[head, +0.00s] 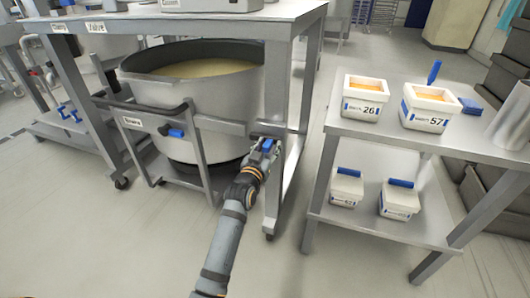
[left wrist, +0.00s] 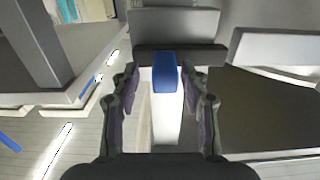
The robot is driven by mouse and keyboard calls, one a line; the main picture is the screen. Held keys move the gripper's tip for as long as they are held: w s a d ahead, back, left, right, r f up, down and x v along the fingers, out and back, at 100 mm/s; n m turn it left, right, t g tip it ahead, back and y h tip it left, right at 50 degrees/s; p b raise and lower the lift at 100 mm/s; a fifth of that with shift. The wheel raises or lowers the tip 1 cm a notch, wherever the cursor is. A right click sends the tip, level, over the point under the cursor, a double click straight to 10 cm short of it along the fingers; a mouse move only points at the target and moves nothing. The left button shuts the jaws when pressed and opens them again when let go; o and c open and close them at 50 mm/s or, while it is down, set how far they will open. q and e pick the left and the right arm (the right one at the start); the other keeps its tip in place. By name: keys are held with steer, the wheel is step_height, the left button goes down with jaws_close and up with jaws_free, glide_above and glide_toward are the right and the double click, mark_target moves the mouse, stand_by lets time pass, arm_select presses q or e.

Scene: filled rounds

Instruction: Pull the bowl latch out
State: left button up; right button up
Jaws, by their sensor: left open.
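The large metal bowl (head: 220,135) holds pale dough and sits in a grey wheeled frame under a table. A latch with a blue grip (left wrist: 165,72) lies between the fingers of my left gripper (left wrist: 160,105) in the left wrist view. The fingers stand apart on either side of it, with gaps visible. In the head view my left gripper (head: 264,148) is at the right side of the bowl's frame, partly covering the blue grip (head: 267,145). Another blue handle (head: 172,131) is on the frame's front. My right gripper is not in view.
The steel table (head: 210,22) stands over the bowl, its leg (head: 283,130) close to my left gripper. A two-tier side table (head: 385,134) at right carries white tubs, including one marked 26 (head: 363,109) and one marked 57 (head: 427,119). The floor in front is clear.

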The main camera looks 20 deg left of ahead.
arm_select(q)
steer(key=s, duration=1.1)
steer(key=shift+s+a, duration=0.15)
steer(key=shift+s, duration=0.05)
stand_by(0.7)
